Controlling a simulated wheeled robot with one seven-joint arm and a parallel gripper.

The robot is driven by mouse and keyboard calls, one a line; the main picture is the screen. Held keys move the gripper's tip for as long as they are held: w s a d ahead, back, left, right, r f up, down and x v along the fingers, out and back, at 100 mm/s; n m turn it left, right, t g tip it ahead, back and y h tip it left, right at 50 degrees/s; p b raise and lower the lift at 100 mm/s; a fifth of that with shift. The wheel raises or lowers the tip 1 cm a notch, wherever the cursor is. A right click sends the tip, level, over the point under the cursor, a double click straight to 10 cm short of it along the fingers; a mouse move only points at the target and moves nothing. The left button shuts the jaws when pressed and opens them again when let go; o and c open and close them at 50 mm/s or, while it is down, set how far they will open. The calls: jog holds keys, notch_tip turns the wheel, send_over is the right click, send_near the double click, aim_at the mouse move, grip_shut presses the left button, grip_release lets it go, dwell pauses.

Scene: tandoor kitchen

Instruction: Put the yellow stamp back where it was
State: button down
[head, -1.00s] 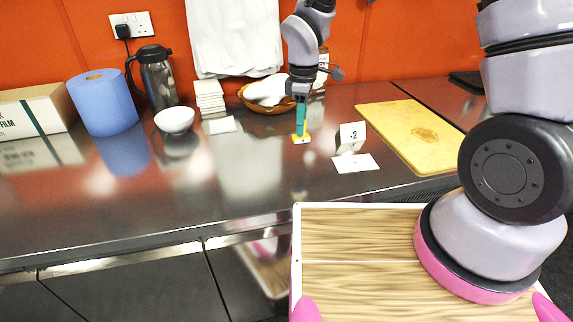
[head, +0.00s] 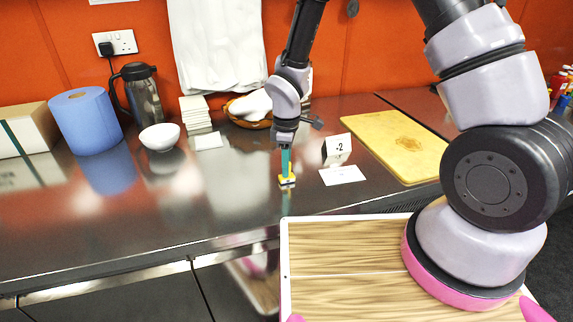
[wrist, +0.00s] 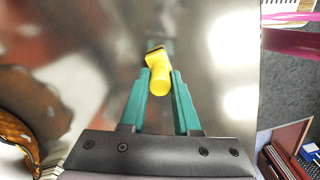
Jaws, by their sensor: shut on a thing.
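The yellow stamp (head: 287,181) is held by my gripper (head: 286,166), whose teal fingers are closed on its handle. The stamp looks upright, over the steel counter left of a flat white paper. I cannot tell whether its base touches the counter. In the wrist view the yellow stamp (wrist: 159,80) sits between the two teal fingertips of my gripper (wrist: 159,88), its darker base beyond the rounded handle. The white paper (head: 342,175) lies in front of a folded card (head: 337,150) marked "-2".
A yellow cutting board (head: 395,145) lies to the right. A white bowl (head: 160,136), blue roll (head: 85,120), black flask (head: 138,95), white stack (head: 195,112) and basket (head: 250,122) stand left and behind. The counter left of the stamp is clear.

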jog(key=c, duration=0.6)
grip_release()
jog(key=shift+c, duration=0.2)
notch_tip(320, 180, up, 12)
jog(key=d+r+m+t, duration=0.3)
jog(key=d+r+m, duration=0.5)
jog(key=d+r, duration=0.6)
jog(key=s+d+r+m+t+y, duration=0.1)
jog(key=s+d+r+m+t, duration=0.1)
jog(key=s+d+r+m, duration=0.2)
jog(key=s+d+r+m+t+y, duration=0.1)
jog(key=s+d+r+m+t, duration=0.1)
jog(key=s+d+r+m, duration=0.3)
jog(key=s+r+m, duration=0.3)
jog(key=r, duration=0.1)
jog(key=shift+s+r, duration=0.15)
jog(key=shift+r, duration=0.2)
